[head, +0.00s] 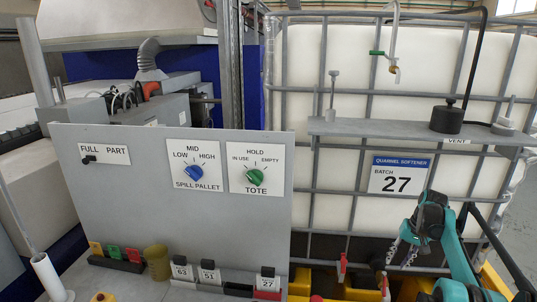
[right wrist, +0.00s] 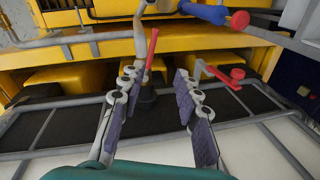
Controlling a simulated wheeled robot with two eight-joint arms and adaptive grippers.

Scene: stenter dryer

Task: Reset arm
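My right arm, teal with a black wrist, comes in at the lower right of the head view in front of the caged white tote (head: 300,60). My right gripper (head: 400,256) points down, its two grey fingers apart. In the right wrist view the gripper (right wrist: 158,84) is open with purple pads facing each other. A red lever (right wrist: 152,50) and a dark fitting (right wrist: 147,97) appear between the fingers in the picture. I see no contact, and depth is unclear. My left gripper is not in view.
A grey panel (head: 120,190) with a blue knob (head: 194,174) and green knob (head: 254,177) stands left. Numbered tags (head: 209,273) sit below it. A yellow spill pallet (head: 360,290) lies under the tote. A shelf (head: 390,131) bears a black cap (head: 446,120).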

